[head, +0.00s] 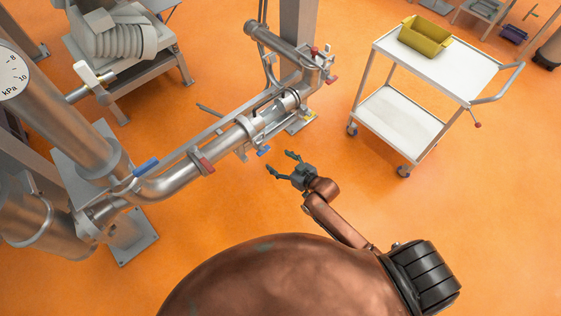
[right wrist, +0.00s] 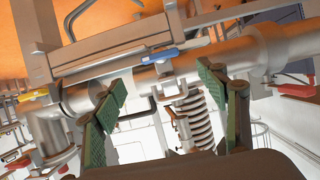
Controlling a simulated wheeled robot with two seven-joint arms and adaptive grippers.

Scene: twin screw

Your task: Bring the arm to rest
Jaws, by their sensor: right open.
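My right gripper (head: 282,164) is open and empty in the head view, held in free space over the orange floor, just right of and below the metal pipe line (head: 222,143). In the right wrist view its two green-padded fingers (right wrist: 162,108) stand wide apart. A steel pipe with a blue-handled valve (right wrist: 163,55) runs across behind them. I see no object between the fingers. My left gripper is not in view.
A white two-shelf trolley (head: 402,117) with a yellow bin (head: 425,36) stands at the right. A pressure gauge (head: 10,75) is at the left. The orange floor between pipe and trolley is clear.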

